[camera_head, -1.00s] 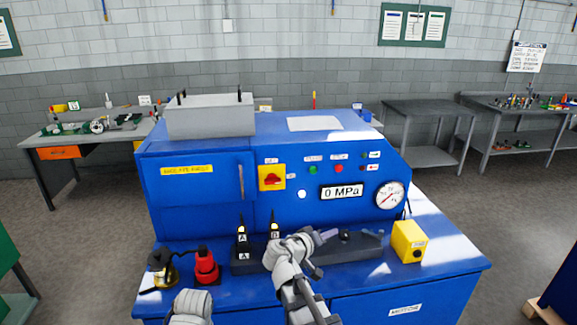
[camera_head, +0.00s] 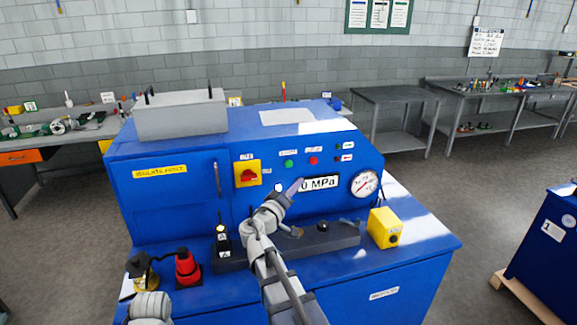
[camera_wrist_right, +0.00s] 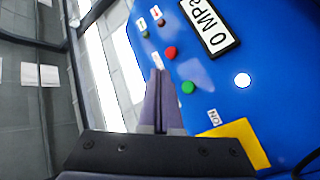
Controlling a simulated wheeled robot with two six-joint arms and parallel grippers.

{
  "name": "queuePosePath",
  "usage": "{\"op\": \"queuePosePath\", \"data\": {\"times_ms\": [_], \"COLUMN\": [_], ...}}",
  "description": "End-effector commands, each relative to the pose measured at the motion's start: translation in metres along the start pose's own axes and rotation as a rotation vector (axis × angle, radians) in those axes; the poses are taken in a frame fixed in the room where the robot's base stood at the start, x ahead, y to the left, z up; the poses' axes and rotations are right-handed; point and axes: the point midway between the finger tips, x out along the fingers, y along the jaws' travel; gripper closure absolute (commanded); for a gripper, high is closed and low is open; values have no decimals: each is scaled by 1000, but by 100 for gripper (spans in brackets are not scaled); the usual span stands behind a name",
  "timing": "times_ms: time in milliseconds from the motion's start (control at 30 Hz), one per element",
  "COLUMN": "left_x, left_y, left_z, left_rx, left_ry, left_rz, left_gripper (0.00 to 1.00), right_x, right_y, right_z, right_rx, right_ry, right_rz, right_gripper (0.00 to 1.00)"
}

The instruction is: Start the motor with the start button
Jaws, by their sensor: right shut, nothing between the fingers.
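The blue machine's front panel holds a green button (camera_head: 289,164) and, to its right, a red button (camera_head: 314,161); their small labels are too blurred to read. My right gripper (camera_head: 297,186) is shut and empty, raised in front of the panel below the green button, by the left edge of the pressure display (camera_head: 321,183). In the right wrist view the closed fingers (camera_wrist_right: 160,88) point towards the panel, with the green button (camera_wrist_right: 188,87) just right of the tips and the red button (camera_wrist_right: 171,53) beyond. Contact with the panel cannot be seen. My left gripper is not in view.
A yellow switch plate with a red knob (camera_head: 248,173) and a white button (camera_head: 278,187) are left of the display. A dial gauge (camera_head: 365,183) is right. Below stand a dark block (camera_head: 335,238), a yellow box (camera_head: 384,227) and a red tool (camera_head: 187,267).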

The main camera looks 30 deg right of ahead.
Motion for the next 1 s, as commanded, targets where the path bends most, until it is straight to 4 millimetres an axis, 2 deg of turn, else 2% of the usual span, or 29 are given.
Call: {"op": "queuePosePath", "data": {"times_ms": [267,700,1000], "left_x": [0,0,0], "left_y": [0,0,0], "left_z": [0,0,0], "left_rx": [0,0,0], "left_ry": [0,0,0], "left_rz": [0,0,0], "left_gripper": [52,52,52], "right_x": [14,54,61], "right_y": [-11,-39,-44], "right_z": [-10,-39,-44], "right_rx": [0,0,0], "right_ry": [-1,-1,-1], "right_rz": [0,0,0], "right_gripper": [100,100,100]}}
